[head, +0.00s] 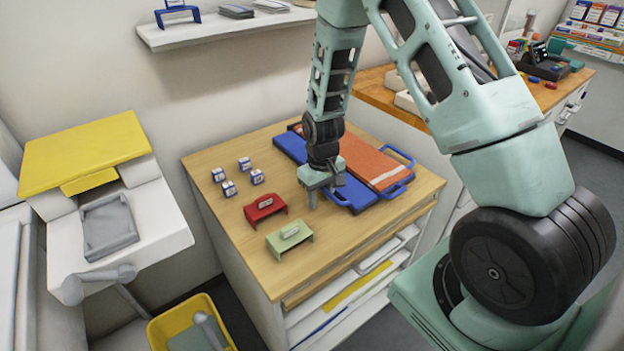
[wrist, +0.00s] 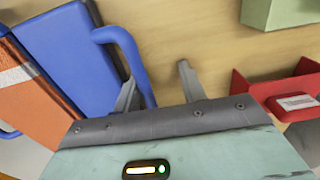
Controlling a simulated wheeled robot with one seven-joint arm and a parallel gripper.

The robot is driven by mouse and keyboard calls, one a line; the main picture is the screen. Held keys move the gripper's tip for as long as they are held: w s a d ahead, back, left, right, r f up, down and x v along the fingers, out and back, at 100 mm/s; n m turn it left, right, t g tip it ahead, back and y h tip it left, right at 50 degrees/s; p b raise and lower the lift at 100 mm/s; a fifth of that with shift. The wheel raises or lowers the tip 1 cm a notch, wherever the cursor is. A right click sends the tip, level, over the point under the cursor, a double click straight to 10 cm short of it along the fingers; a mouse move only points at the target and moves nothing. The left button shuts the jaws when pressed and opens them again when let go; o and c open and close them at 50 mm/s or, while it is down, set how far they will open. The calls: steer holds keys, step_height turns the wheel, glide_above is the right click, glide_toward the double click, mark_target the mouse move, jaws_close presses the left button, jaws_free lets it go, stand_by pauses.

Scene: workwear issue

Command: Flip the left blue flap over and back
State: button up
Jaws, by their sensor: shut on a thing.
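The left blue flap (head: 354,194) lies at the left side of an orange panel (head: 372,160) with a pale stripe, on the wooden top. My arm hides its middle. In the wrist view the blue flap (wrist: 75,60) shows at the left, with a looped blue handle (wrist: 127,45) on its edge. The orange panel also shows there (wrist: 35,95). My gripper (head: 322,199) is low over the top at the flap's left edge.
A red bracket-shaped piece (head: 265,207) and a green one (head: 289,237) stand left of my gripper. Several small blue-and-white blocks (head: 229,188) stand farther left. A blue handle (head: 402,156) sits at the panel's right edge. The wooden top (head: 225,225) is clear along its left front.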

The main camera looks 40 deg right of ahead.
steer(key=shift+o, duration=0.6)
steer(key=shift+s+a+f, duration=0.1)
steer(key=shift+a+f, duration=0.1)
steer(key=shift+c, duration=0.7)
steer(key=shift+r+p, duration=0.3)
steer(key=o, duration=0.5)
step_height(320, 180, up, 7)
steer(key=p, duration=0.5)
steer(key=shift+f, duration=0.1)
steer(key=shift+r+p, duration=0.45)
steer(key=shift+r, duration=0.05)
steer(key=shift+c, duration=0.2)
steer(key=c, duration=0.5)
steer(key=shift+d+f, duration=0.1)
steer(key=shift+c, duration=0.7)
